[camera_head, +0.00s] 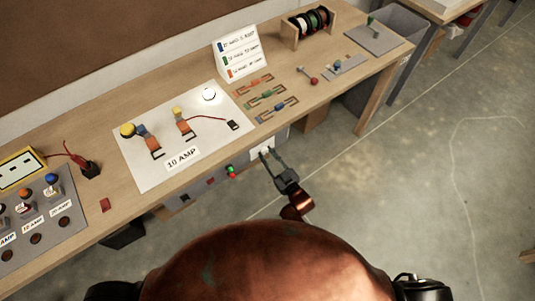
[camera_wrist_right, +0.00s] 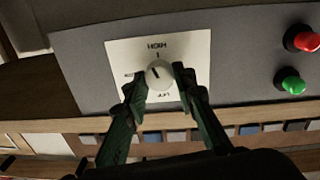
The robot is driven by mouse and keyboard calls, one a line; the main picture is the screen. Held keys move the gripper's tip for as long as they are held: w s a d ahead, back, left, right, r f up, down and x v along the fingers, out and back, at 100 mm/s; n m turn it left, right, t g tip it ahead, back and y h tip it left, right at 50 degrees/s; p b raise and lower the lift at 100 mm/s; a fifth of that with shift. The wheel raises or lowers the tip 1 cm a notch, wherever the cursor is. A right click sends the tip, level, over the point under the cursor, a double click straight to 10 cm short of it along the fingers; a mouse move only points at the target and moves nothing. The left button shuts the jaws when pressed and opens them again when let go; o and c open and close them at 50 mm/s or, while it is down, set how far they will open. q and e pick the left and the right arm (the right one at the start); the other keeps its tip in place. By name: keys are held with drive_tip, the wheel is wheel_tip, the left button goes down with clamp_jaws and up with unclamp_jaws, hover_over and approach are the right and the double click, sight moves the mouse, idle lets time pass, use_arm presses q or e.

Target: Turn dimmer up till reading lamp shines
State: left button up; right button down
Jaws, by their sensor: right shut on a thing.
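The dimmer is a pale round knob (camera_wrist_right: 158,74) on a white square plate (camera_wrist_right: 190,55) in the right wrist view. The plate has "HIGH" at its top edge and smaller lettering elsewhere. A dark mark on the knob points to the upper left. My right gripper (camera_wrist_right: 160,82) has its two fingers on either side of the knob, shut on it. In the head view, the right gripper (camera_head: 267,154) reaches the plate on the bench's front panel. My left gripper is not in view.
A red button (camera_wrist_right: 305,39) and a green button (camera_wrist_right: 292,82) sit right of the plate in the wrist view. Open floor lies at the right.

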drive_tip(key=shift+m+p, duration=0.6)
drive_tip(key=shift+m, duration=1.3)
drive_tip(key=c, duration=1.6)
unclamp_jaws()
drive_tip(key=v, duration=1.2)
drive_tip(key=shift+r, duration=0.1)
